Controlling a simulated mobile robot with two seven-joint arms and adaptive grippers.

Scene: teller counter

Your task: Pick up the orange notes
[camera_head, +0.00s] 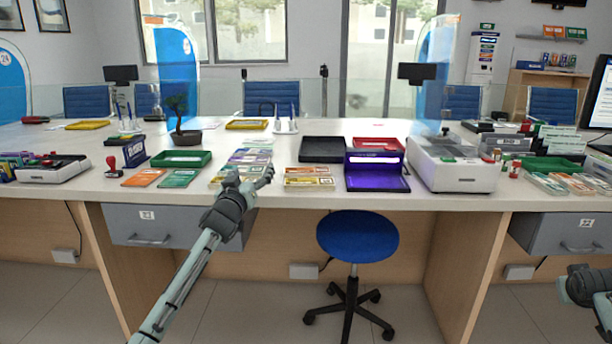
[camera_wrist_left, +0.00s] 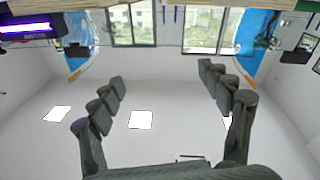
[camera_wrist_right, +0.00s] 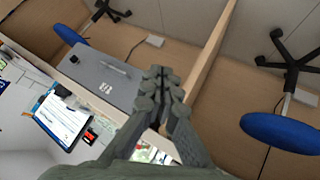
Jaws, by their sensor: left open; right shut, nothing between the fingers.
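A flat stack of orange notes (camera_head: 144,177) lies on the counter at the left in the head view, beside a stack of green notes (camera_head: 179,179). My left gripper (camera_head: 264,178) is at the counter's front edge, to the right of the orange notes and apart from them. In the left wrist view its fingers (camera_wrist_left: 160,78) are spread wide with nothing between them. My right gripper, partly visible at the head view's right edge, is low in front of the counter; in the right wrist view its fingers (camera_wrist_right: 160,75) are closed together and empty.
A green tray (camera_head: 181,159), a red-handled stamp (camera_head: 113,166) and a potted plant (camera_head: 183,121) stand near the orange notes. Other note stacks (camera_head: 309,182) and a purple-lit device (camera_head: 376,181) are right of my left gripper. A blue stool (camera_head: 357,237) stands in front.

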